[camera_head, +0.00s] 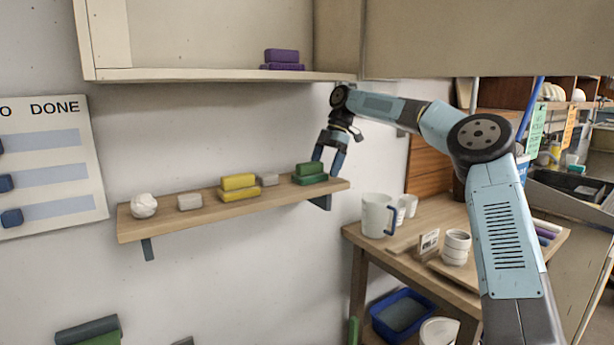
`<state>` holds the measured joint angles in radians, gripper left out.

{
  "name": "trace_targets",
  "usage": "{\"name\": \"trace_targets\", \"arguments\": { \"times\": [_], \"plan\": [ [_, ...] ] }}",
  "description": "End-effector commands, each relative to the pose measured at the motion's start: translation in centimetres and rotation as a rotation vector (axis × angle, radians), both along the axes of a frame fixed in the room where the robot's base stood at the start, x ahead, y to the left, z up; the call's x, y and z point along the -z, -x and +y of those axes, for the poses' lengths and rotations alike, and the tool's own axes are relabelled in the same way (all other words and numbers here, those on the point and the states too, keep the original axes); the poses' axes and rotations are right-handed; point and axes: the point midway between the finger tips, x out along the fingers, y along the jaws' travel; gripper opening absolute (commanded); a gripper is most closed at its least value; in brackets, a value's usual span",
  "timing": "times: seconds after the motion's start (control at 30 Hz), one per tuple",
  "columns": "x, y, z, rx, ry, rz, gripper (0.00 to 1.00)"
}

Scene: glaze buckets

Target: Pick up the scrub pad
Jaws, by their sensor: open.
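A green two-layer block (310,180), which looks like the scrub pad, lies at the right end of the wooden wall shelf. My gripper (327,162) is open and points down at the block's right side, near the shelf end. The left finger appears close to the block's upper right corner and the right finger is beyond its right side. I cannot tell whether either finger touches it.
The wall shelf (170,227) also holds a white crumpled ball (144,205), two grey blocks (190,202) and a yellow two-layer block (239,194). A cabinet with a purple block (282,56) hangs above. Mugs (376,217) stand on the table at right.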

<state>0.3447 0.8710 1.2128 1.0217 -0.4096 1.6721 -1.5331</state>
Motion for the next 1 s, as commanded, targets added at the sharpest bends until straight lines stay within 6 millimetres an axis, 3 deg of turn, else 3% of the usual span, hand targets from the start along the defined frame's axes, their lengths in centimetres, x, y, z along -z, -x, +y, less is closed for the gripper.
{"name": "trace_targets", "arguments": {
  "times": [0.4, 0.8, 1.0],
  "plan": [
    [0.0, 2.9, 4.2, -0.002, 0.000, 0.000, 1.00],
    [1.1, 3.1, 4.5, -0.001, -0.001, -0.001, 1.00],
    [1.1, 3.1, 4.5, -0.001, 0.000, 0.000, 0.81]
  ]
}}
